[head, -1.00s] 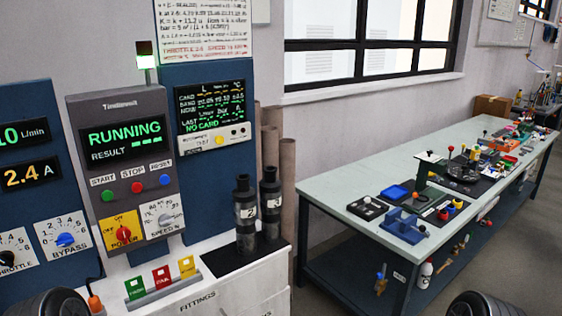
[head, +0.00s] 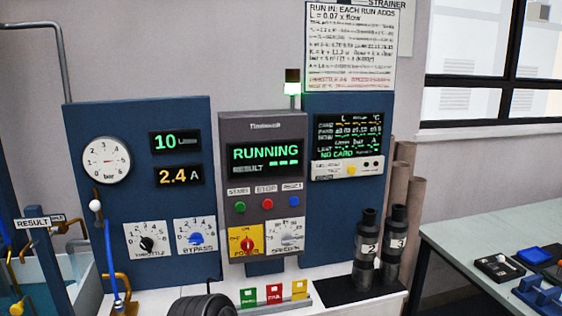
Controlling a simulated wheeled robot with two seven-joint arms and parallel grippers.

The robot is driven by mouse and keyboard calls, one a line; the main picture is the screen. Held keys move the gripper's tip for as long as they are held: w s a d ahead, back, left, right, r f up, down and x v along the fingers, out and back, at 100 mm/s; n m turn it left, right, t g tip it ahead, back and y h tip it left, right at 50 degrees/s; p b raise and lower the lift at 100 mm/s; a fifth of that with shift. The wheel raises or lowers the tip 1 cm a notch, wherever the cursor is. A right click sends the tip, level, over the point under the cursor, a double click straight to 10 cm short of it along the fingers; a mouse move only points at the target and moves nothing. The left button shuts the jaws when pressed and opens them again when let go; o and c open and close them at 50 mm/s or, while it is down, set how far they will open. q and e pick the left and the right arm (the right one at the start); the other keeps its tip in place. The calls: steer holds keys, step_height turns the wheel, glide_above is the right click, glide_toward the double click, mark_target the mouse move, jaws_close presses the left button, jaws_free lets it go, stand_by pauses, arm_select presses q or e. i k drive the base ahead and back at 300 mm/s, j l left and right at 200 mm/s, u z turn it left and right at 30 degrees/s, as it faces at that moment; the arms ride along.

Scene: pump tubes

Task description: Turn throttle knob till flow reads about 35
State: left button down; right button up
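The throttle knob (head: 147,244) is a black knob on a white dial plate, low on the blue panel at left. The flow display (head: 176,141) above it reads 10 L/min in green. An amber display (head: 179,176) under that reads 2.4 A. The blue bypass knob (head: 196,238) sits on its own dial just right of the throttle. The grey control box (head: 262,128) shows RUNNING in green. A dark rounded part of my own arm shows at the bottom edge, below the bypass dial. Neither gripper's fingers are in view.
A round bar gauge (head: 106,160) is at the panel's upper left. A blue hose (head: 109,255) and yellow pipe stand left of the throttle. Coloured card tabs (head: 274,294) and two dark cylinders (head: 366,249) stand right of it. A workbench (head: 470,238) is at far right.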

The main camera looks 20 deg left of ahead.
mark_target(146, 244)
steer(key=u, duration=1.6)
